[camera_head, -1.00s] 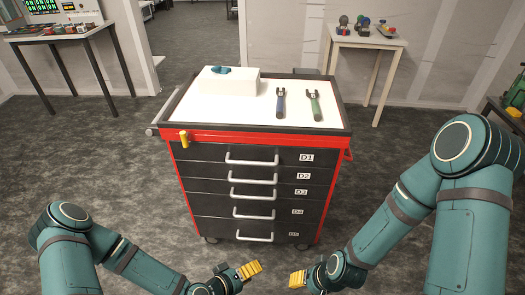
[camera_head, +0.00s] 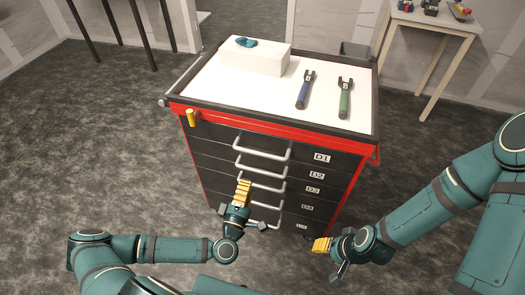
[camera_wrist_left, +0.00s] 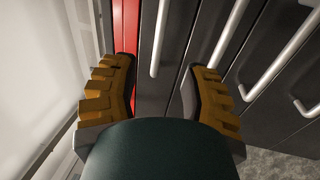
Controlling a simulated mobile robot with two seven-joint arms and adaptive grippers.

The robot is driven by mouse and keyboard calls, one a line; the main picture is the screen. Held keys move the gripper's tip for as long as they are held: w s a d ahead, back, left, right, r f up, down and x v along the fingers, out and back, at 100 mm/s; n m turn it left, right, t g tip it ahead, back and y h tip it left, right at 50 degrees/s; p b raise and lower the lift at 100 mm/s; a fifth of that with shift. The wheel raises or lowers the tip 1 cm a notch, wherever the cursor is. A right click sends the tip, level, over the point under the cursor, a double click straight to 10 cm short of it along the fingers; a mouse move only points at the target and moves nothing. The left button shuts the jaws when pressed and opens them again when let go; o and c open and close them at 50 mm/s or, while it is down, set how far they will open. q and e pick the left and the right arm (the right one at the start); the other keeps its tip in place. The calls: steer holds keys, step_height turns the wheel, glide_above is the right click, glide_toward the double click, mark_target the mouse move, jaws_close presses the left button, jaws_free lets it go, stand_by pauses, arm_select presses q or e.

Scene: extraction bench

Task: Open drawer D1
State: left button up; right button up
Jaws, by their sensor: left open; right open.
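Drawer D1 (camera_head: 220,134) is the top drawer of a red and black cabinet, and it is shut. Its pale bar handle (camera_head: 262,151) shows in full in the head view. My left gripper (camera_head: 243,187) is open and empty in front of the drawer fronts, below that handle in the picture. In the left wrist view, the D1 handle (camera_wrist_left: 161,40) appears between the two yellow fingers, beside the red strip; no contact shows, and the distance is hard to tell. My right gripper (camera_head: 326,252) is open and empty, low in front of the cabinet's right side.
Several lower drawers, including D2 (camera_head: 317,174), are shut, each with a similar handle. The cabinet's white top (camera_head: 225,85) holds a white box (camera_head: 255,60), a blue tool (camera_head: 305,90) and a green tool (camera_head: 345,98). Grey floor (camera_head: 90,150) is clear on the left.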

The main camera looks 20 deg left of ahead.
mark_target(259, 154)
arm_select(q)
steer(key=w, duration=0.4)
steer(key=w+r, duration=0.1)
steer(key=w, duration=0.3)
steer(key=w+r, duration=0.1)
steer(key=w, duration=0.3)
steer(key=shift+w+d+r, duration=0.15)
steer(key=shift+d+r, duration=0.05)
steer(key=shift+d, duration=0.05)
jaws_close()
